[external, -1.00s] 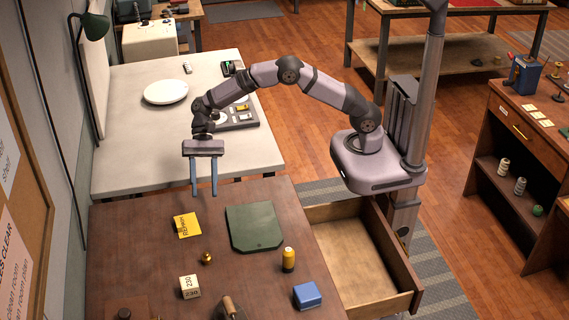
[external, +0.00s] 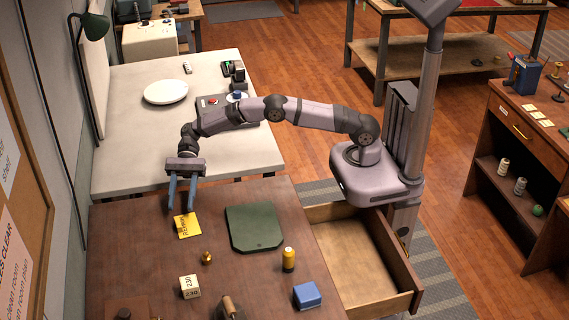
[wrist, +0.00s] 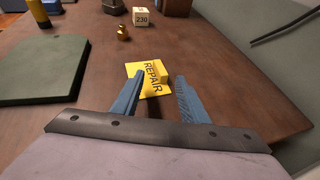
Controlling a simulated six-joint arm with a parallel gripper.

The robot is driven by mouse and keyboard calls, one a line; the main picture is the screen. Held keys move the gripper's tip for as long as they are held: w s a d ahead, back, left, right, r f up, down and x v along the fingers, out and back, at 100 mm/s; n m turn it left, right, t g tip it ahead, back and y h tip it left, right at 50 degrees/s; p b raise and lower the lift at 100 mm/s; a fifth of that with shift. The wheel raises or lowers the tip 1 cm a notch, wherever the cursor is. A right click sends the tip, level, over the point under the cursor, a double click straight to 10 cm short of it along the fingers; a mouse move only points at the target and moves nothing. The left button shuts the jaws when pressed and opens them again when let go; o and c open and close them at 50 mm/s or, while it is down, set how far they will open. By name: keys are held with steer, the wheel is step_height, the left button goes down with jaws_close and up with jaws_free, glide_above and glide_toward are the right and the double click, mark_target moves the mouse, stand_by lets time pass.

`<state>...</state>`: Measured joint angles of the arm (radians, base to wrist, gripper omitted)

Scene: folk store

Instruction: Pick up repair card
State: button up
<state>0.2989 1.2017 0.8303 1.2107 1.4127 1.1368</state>
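The repair card (external: 187,226) is a yellow card with dark REPAIR lettering, on the brown wooden table near its back left. In the wrist view the card (wrist: 150,77) shows beyond and between my fingers, and part of it looks raised or folded. My gripper (external: 181,209) is open, with its two blue fingers pointing down at the card's back edge. In the wrist view my gripper (wrist: 158,79) has a clear gap between its fingers and nothing held. I cannot tell whether a fingertip touches the card.
A green mat (external: 254,228) lies right of the card. An open drawer (external: 362,258) juts out right.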

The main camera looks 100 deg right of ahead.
mark_target(178, 220)
steer(key=shift+b+x, duration=0.85)
steer(key=shift+x, duration=1.75)
steer(key=shift+r, duration=0.2)
jaws_close()
